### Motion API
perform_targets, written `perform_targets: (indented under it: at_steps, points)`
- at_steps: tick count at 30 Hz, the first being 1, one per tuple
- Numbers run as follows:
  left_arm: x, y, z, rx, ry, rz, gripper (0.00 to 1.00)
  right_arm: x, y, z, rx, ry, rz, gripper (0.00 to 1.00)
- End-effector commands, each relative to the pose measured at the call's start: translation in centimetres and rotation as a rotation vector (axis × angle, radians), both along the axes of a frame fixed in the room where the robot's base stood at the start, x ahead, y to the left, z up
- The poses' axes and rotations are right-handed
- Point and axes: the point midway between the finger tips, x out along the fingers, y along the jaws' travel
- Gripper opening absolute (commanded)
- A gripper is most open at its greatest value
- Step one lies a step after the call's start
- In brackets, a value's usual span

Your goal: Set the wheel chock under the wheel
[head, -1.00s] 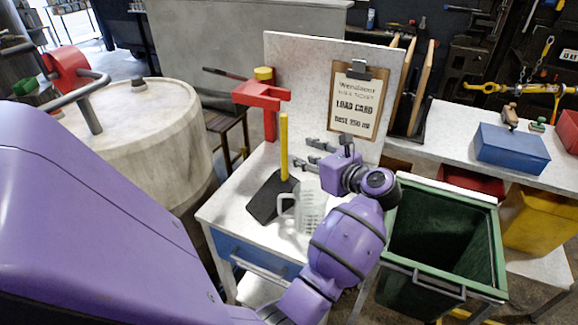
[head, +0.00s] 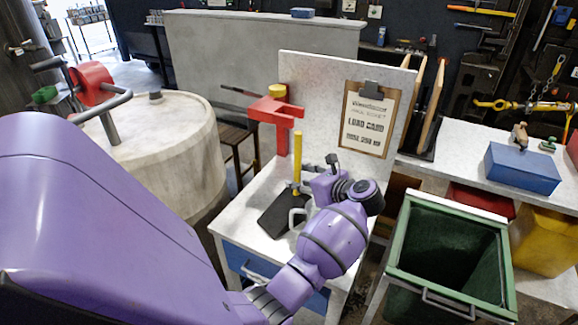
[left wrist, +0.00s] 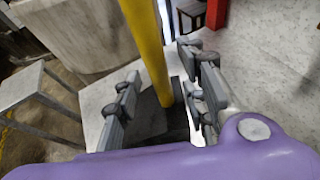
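The wheel chock is a dark wedge (head: 278,212) with an upright yellow handle (head: 298,150), lying on the small white table. In the left wrist view the yellow handle (left wrist: 147,45) rises between the grey fingers of my left gripper (left wrist: 160,80). The fingers are spread, with gaps beside the handle, and I see no grip on it. In the head view my left gripper (head: 308,186) is just right of the handle, its fingers mostly hidden. My right gripper is out of view. I cannot make out a wheel.
A green bin (head: 403,240) is at the right, a concrete drum (head: 160,140) at the left.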

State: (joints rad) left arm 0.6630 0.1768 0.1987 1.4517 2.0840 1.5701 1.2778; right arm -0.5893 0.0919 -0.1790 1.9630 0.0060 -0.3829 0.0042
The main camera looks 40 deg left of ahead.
Motion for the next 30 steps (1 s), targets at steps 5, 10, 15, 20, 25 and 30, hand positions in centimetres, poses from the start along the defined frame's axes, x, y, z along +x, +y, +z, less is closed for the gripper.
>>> perform_targets:
  at_steps: [5,10,15,20,25,30]
  points:
    - [0.00,-0.02,0.01,0.000,0.000,0.000,0.23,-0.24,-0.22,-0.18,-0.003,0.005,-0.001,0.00]
    - [0.00,-0.02,0.02,0.000,0.000,0.000,0.00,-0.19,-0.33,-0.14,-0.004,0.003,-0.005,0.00]
    - [-0.01,-0.02,0.04,0.001,0.000,0.000,0.00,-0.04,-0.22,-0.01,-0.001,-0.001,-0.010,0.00]
    - [-0.01,-0.02,0.05,0.001,0.001,0.001,0.00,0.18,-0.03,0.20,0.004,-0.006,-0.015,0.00]
    - [0.14,0.09,0.55,0.010,-0.005,0.000,0.00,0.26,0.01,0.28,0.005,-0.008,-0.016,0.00]
    - [0.16,0.08,0.85,0.008,-0.007,0.000,0.00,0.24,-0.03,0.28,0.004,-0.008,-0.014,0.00]
